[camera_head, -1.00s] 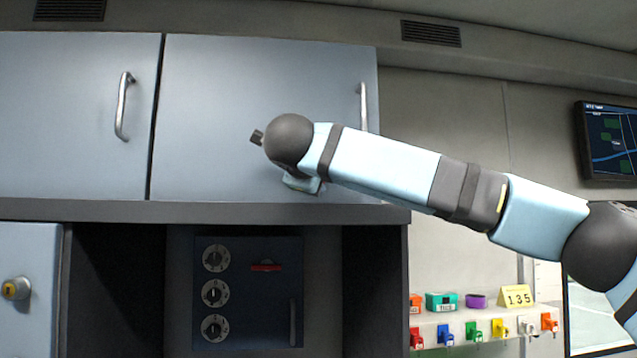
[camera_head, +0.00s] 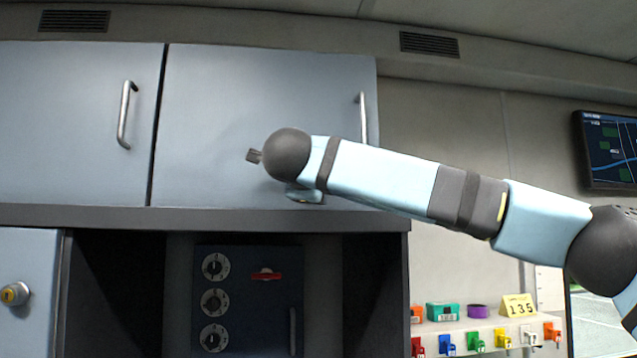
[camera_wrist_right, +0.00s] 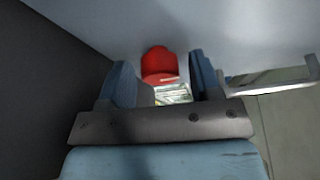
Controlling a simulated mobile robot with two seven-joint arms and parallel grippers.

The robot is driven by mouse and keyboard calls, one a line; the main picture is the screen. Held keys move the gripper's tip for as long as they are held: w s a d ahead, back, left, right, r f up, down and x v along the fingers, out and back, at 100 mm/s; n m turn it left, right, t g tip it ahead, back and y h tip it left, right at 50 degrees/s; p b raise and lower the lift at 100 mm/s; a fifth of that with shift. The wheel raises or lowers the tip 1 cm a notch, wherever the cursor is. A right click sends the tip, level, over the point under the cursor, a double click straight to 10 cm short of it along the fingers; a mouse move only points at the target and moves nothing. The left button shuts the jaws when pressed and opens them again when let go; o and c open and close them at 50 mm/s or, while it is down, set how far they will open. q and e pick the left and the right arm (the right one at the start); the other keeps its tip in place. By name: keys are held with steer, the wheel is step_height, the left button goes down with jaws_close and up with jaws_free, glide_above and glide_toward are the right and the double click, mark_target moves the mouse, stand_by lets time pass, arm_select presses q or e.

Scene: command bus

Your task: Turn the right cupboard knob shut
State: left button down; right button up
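The upper right cupboard door (camera_head: 215,115) is pale blue and looks closed, with a silver bar handle (camera_head: 362,115) near its right edge. My right arm crosses in front of it, and its gripper is not clearly seen in the head view. In the right wrist view my right gripper (camera_wrist_right: 160,62) is open, fingers apart. A red rounded thing (camera_wrist_right: 158,62) shows between and beyond the fingertips; I cannot tell whether it is a knob or touches them. A silver and yellow knob (camera_head: 15,293) is on the lower left cupboard door. My left gripper is not in view.
Below the cupboards is a dark panel (camera_head: 265,320) with dials and a red latch (camera_head: 266,274). A shelf at right holds coloured boxes and a yellow 135 card (camera_head: 518,306). A screen (camera_head: 607,148) hangs at far right. A handle (camera_wrist_right: 270,78) shows in the wrist view.

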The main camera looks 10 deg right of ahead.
steer(key=shift+s, duration=0.1)
steer(key=shift+s+a, duration=0.2)
steer(key=shift+s, duration=0.05)
steer(key=b+v, duration=0.2)
steer(key=v, duration=1.1)
steer(key=shift+b, duration=0.4)
steer(key=shift+a, duration=0.1)
